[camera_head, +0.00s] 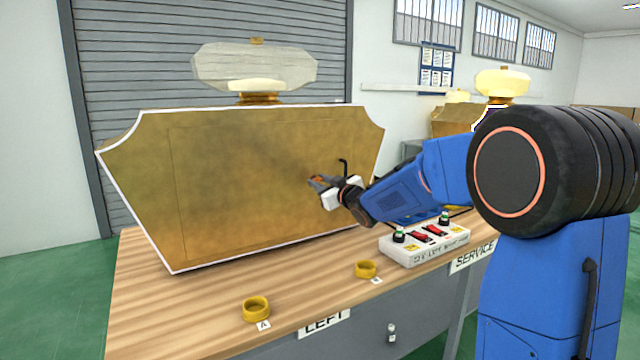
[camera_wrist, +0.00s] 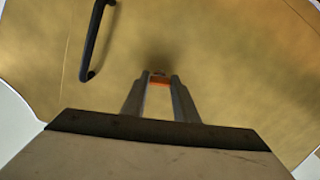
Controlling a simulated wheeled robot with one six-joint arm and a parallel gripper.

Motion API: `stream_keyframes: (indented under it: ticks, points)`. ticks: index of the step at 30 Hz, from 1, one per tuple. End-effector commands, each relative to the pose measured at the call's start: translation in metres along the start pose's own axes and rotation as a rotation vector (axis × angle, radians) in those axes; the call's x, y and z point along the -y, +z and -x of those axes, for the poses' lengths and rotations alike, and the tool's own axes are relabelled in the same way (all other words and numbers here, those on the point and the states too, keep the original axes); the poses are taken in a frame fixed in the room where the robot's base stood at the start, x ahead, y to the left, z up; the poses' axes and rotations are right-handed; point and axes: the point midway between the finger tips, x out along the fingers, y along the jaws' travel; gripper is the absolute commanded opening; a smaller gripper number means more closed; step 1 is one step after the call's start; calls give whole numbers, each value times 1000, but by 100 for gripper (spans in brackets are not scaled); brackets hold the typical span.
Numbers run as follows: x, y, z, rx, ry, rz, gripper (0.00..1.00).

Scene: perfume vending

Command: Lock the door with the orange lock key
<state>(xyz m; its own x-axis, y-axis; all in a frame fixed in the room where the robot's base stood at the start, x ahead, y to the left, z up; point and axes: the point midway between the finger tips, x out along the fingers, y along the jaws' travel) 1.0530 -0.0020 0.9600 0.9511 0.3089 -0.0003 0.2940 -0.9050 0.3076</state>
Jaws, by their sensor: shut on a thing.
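My gripper (camera_head: 318,183) is in front of the large gold bottle-shaped cabinet, at the right part of its face. It is shut on the orange lock key (camera_wrist: 159,81), a small orange piece that shows between the fingertips in the wrist view. The fingertips point at the gold door (camera_head: 235,185), whose outline shows as a faint rectangle. The door looks flush with the face. A black bar handle (camera_wrist: 95,42) is to the left of the fingers in the wrist view; it also shows in the head view (camera_head: 344,166). I cannot tell whether the key touches the door; any keyhole is hidden.
A wooden table (camera_head: 190,325) carries the cabinet. Two yellow rings (camera_head: 256,308) and (camera_head: 366,269) lie near its front edge. A white control box (camera_head: 425,245) with knobs and red switches stands below my arm. A second gold bottle (camera_head: 455,120) is behind at right.

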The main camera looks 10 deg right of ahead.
Motion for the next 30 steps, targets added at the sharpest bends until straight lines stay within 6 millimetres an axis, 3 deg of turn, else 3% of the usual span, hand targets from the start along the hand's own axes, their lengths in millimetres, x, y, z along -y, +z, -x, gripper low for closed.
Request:
stream_keyframes:
  ticks: [30]
  points:
    - [0,0,0,-1,0,954,4]
